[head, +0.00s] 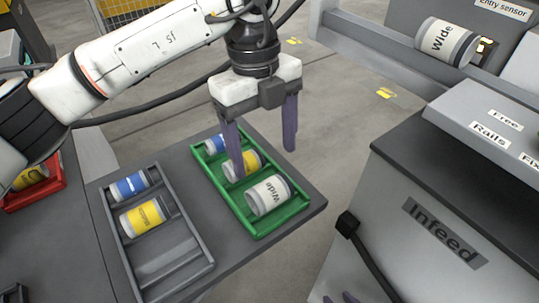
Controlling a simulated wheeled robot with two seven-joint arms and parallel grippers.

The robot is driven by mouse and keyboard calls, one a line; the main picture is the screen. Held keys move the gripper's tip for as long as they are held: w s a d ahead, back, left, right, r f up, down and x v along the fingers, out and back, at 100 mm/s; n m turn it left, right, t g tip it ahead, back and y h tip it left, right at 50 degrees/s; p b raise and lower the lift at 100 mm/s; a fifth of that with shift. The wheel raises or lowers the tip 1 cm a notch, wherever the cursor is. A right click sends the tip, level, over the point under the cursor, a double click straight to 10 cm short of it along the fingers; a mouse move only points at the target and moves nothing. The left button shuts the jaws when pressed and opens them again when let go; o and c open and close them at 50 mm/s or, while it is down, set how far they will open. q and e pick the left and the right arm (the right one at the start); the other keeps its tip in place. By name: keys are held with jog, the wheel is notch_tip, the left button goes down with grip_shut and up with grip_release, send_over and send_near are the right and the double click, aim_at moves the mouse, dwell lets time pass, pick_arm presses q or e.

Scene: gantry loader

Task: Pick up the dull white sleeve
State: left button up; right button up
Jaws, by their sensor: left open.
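A dull white sleeve (267,196) marked "Wide" lies on its side at the near end of the green tray (277,227). Another white sleeve (446,41) marked "Wide" lies on the infeed machine at upper right. My left gripper (265,160) points down over the green tray, open with nothing between its purple fingers. Its left finger overlaps a yellow-banded sleeve (250,162) in the picture; I cannot tell whether they touch. The white sleeve in the tray is nearer the camera than the fingers.
A blue-banded sleeve (214,144) lies at the tray's far end. A grey tray (205,266) beside it holds a blue sleeve (130,185) and a yellow sleeve (143,217). A red tray (57,184) is at left. The infeed machine (400,190) stands right, across a floor gap.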

aim_at(269, 186)
pick_arm(q)
jog(key=shift+w+f, duration=0.35)
jog(key=shift+w, duration=0.05)
jog(key=f, duration=0.1)
jog(key=s+f, duration=0.1)
jog(key=f, duration=0.1)
jog(key=shift+s+d, duration=0.2)
jog(key=shift+s, duration=0.05)
jog(key=shift+f+p, duration=0.3)
jog(key=shift+f, duration=0.1)
jog(key=f, duration=0.2)
jog(key=s+f+p, duration=0.1)
jog(key=f, duration=0.1)
jog(key=shift+d, duration=0.2)
jog(key=shift+w+f, duration=0.1)
jog(key=shift+f, duration=0.6)
jog(key=shift+r, duration=0.1)
jog(key=c, duration=1.1)
pick_arm(e)
jog(key=shift+s+r, duration=0.3)
jog(key=shift+r, duration=0.5)
